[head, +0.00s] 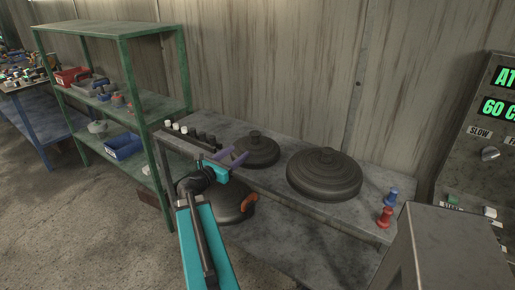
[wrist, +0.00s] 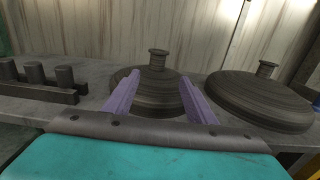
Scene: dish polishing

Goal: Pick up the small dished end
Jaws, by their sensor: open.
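The small dished end (head: 257,153) is a dark grey ridged disc with a knob on top. It lies on the grey bench (head: 285,150), left of a larger dished end (head: 324,176). My gripper (head: 231,158) has purple fingers and is open and empty, just left of the small dished end in the head view. In the wrist view the small dished end (wrist: 150,97) is straight ahead, with its knob (wrist: 158,60) upright between and beyond the fingertips. The fingers cover parts of its sides. I cannot tell whether they touch it.
The larger dished end also shows at right in the wrist view (wrist: 258,100). A rack of dark pegs (head: 190,134) lies left on the bench. Blue and red knobs (head: 388,207) stand at the right end. A disc with orange handles (head: 230,205) is below my arm. A green shelf (head: 128,90) stands left.

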